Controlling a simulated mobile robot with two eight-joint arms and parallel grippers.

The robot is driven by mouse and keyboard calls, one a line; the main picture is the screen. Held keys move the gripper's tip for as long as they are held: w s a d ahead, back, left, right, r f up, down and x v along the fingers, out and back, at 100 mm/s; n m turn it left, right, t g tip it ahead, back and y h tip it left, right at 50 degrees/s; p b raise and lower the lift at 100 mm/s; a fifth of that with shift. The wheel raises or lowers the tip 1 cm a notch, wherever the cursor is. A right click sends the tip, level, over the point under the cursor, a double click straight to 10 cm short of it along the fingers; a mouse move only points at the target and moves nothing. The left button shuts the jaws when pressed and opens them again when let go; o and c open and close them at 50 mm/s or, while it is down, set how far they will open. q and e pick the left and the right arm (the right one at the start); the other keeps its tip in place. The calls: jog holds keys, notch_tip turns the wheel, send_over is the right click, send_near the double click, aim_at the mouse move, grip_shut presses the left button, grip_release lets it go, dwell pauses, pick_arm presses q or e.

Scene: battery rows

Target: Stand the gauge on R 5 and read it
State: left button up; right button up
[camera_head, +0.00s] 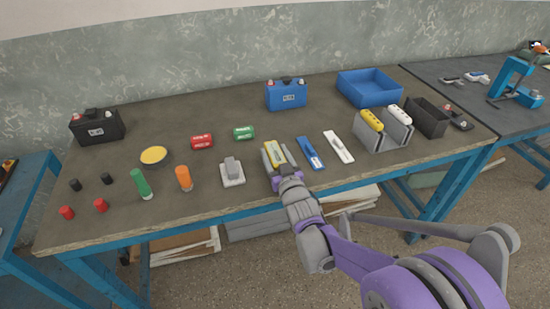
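My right gripper (276,158) reaches in from the lower right over the front middle of the table. It is at a flat yellow-faced piece (273,153), and grey parts show along that piece's sides. I cannot tell whether the fingers are closed on it or only beside it. A blue strip (310,154) and a white strip (339,147) lie to its right. A black battery (96,128) stands at the far left and a blue battery (287,96) at the back middle. Their labels are too small to read. I cannot tell which piece is the gauge or which place is R 5. My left gripper is out of view.
A grey rack (381,137) with yellow and white-topped pieces, a black bin (427,119) and a blue tray (370,90) stand at the right. A grey device (232,173), orange cylinder (184,178), green cylinder (141,184) and yellow-topped bowl (153,156) are left.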

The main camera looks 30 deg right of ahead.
grip_shut()
jog(key=shift+r, duration=0.1)
